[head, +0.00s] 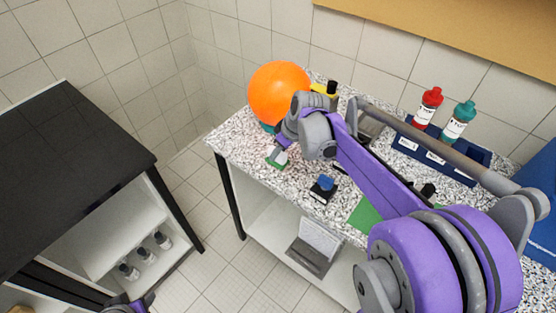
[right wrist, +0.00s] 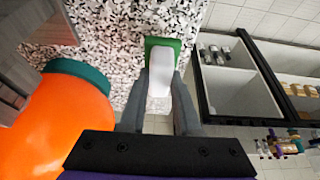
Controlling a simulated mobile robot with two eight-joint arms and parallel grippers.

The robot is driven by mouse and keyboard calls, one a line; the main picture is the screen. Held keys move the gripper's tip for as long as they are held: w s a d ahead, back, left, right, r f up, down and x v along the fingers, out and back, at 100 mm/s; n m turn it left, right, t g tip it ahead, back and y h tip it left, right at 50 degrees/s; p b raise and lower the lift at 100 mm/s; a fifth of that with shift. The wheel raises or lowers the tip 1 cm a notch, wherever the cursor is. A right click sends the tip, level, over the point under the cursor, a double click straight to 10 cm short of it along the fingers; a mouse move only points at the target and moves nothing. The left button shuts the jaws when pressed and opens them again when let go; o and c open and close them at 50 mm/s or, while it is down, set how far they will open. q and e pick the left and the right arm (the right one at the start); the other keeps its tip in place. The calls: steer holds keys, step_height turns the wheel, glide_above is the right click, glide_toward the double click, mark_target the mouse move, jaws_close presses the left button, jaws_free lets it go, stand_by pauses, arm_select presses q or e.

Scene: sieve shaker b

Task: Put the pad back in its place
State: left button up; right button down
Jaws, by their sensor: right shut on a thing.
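The pad (head: 277,158), a small green and white block, is at the left front edge of the speckled worktop. My right gripper (head: 283,148) is shut on it, and the arm partly covers the grip. In the right wrist view the pad (right wrist: 163,48) sits at the tips of the two grey fingers (right wrist: 160,80), white part between them and green edge beyond. I cannot tell whether it touches the worktop. A part of my left arm's end (head: 130,304) shows at the bottom edge; its fingers cannot be made out.
An orange ball (head: 278,90) on a teal base stands just behind my right gripper. A small black and blue object (head: 323,187) and a green mat (head: 364,217) lie to the right. A blue tray (head: 453,170) with red and teal bottles stands behind. A black-topped cabinet (head: 70,170) is left.

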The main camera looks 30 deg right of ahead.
mark_target(278, 160)
steer(key=shift+w+f, duration=0.15)
steer(key=shift+f, duration=1.85)
steer(key=shift+f, duration=0.2)
steer(key=c, duration=0.6)
jaws_free()
steer(key=shift+r, duration=0.1)
